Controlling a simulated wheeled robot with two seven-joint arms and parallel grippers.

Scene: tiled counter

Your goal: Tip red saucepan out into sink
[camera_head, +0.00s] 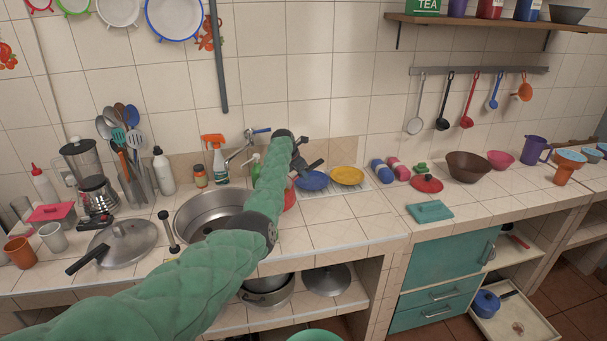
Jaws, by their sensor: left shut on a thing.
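The sink (197,215) is a round steel basin set in the counter, left of the middle. My left arm crosses in front of its right side. The red saucepan (290,199) shows only as a small red patch at the right edge of my arm, beside the sink; most of it is hidden, so I cannot tell its tilt or contents. My left gripper (300,158) is dark, at the far end of the arm. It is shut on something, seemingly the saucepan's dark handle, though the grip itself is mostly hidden. My right gripper is not in view.
Behind the sink are a tap (238,152) and an orange spray bottle (214,160). A blue pan (312,180) and yellow plate (346,175) lie on the rack to the right. A large lid (122,245) lies left. The counter front right of the sink is clear.

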